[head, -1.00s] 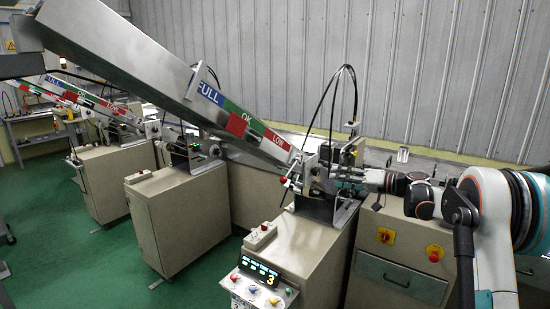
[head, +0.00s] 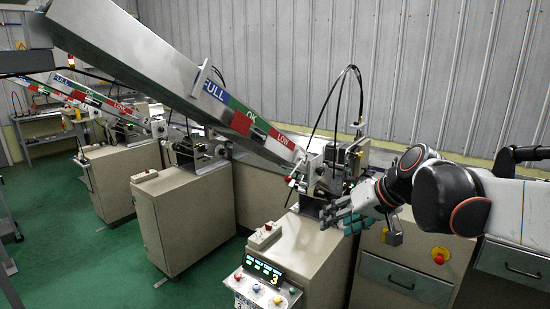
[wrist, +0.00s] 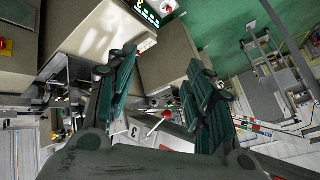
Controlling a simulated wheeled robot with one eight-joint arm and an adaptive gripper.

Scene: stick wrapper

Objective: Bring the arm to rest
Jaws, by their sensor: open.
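My gripper (head: 340,214) is in the head view at the right side of the nearest wrapper machine (head: 335,170), just above its cabinet top. Its teal-padded fingers are spread and nothing shows between them. In the wrist view my gripper (wrist: 160,100) is also open, with a wide gap between the fingers. The machine's red-knobbed lever (wrist: 160,118) shows beyond that gap. My arm reaches in from the right edge of the head view. I cannot tell whether the fingers touch the machine.
The sloped metal chute (head: 150,65) marked FULL, OK and LOW rises to the upper left. A control panel (head: 262,280) with buttons is at the front. A drawer cabinet (head: 405,285) stands below my arm. Green floor (head: 90,255) lies open at the left.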

